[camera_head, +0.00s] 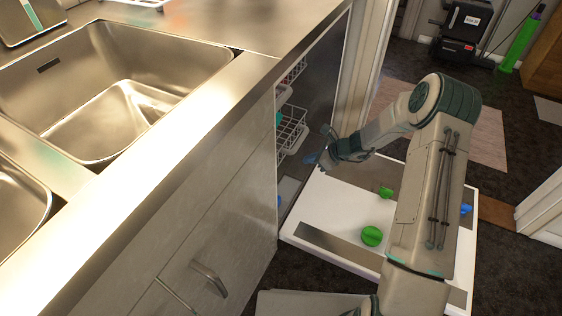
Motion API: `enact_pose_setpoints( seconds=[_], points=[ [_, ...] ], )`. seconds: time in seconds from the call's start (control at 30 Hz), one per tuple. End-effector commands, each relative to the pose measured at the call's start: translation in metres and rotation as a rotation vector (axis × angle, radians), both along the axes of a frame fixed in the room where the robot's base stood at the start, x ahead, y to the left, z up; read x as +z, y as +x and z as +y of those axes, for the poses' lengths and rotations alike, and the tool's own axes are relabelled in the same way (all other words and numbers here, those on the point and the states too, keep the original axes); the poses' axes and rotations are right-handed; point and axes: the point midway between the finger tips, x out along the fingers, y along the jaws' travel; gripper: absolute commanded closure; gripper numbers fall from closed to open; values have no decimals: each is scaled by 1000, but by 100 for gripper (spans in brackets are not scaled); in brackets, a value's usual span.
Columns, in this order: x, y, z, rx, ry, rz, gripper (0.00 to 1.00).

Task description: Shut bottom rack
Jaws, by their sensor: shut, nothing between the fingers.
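A dishwasher stands under the counter with its white door (330,205) folded down flat and low. Inside the opening, a white wire rack (291,131) shows, its front near the mouth of the cavity. Another rack (294,73) with red pieces is above it. The lower part of the cavity is mostly hidden by the cabinet front, so I cannot tell fully how the bottom rack sits. My gripper (322,160) is shut and empty, above the inner part of the door, just right of the wire rack; contact is not clear.
Green pieces (372,236) and a blue piece (466,209) lie on the open door. A cabinet front with a handle (210,279) and the counter with a sink (150,100) are at left. Dark floor lies beyond the door, with a mat (480,135).

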Motion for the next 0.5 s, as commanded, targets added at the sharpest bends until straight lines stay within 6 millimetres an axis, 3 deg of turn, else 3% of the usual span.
enact_pose_setpoints(
  seconds=[0.23,0.5],
  points=[
    [-22,8,8,-46,23,26,100],
    [-60,23,46,-42,22,24,100]
  ],
)
